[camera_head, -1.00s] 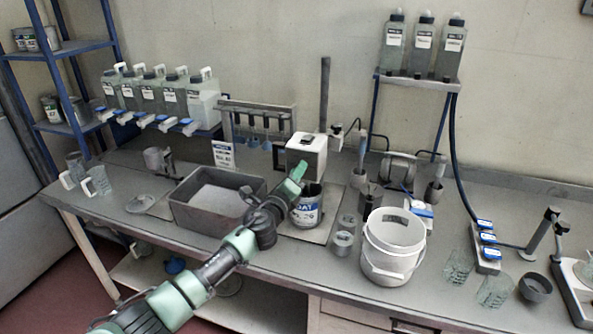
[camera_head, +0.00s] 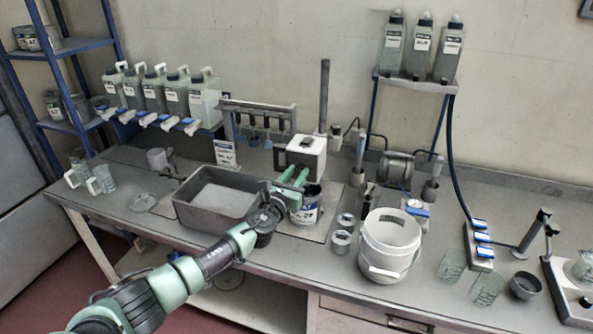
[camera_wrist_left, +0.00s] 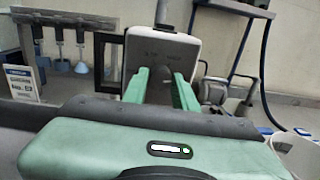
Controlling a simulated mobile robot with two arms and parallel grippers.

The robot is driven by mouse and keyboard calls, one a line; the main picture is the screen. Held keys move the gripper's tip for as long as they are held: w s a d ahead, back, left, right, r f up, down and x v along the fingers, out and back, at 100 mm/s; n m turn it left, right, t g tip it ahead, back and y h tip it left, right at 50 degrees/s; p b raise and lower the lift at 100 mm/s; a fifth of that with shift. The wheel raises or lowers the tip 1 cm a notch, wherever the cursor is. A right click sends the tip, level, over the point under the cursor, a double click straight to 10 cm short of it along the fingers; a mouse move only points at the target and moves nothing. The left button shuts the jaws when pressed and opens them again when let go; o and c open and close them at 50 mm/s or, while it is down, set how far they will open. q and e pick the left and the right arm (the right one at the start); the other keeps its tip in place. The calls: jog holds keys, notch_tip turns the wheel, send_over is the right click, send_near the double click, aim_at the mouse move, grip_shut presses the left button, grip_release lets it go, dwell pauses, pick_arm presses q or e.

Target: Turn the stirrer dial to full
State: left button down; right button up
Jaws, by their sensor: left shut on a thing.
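The stirrer (camera_head: 306,150) is a white box-shaped head on a post, standing over a labelled can (camera_head: 306,210). My left gripper (camera_head: 294,174) reaches to the lower front of the stirrer head, with its two green fingers side by side. In the left wrist view the fingers (camera_wrist_left: 160,78) end at the lower front face of the white stirrer head (camera_wrist_left: 158,50). My right gripper is not in view.
A grey tub (camera_head: 215,200) lies left of the can. A white bucket (camera_head: 390,245) and small cups (camera_head: 341,240) stand to its right. A rack with hanging paddles (camera_head: 258,115) and a sign (camera_head: 224,153) stand behind.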

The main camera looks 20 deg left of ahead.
pick_arm(q)
jog(key=shift+f+m+p, duration=0.1)
jog(key=shift+m+p, duration=0.4)
jog(key=shift+m, duration=0.6)
jog(key=c, duration=1.1)
grip_release()
jog(key=shift+s+a, duration=0.2)
jog(key=shift+s, duration=1.8)
jog(key=shift+s+a, duration=0.15)
jog(key=shift+s, duration=1.8)
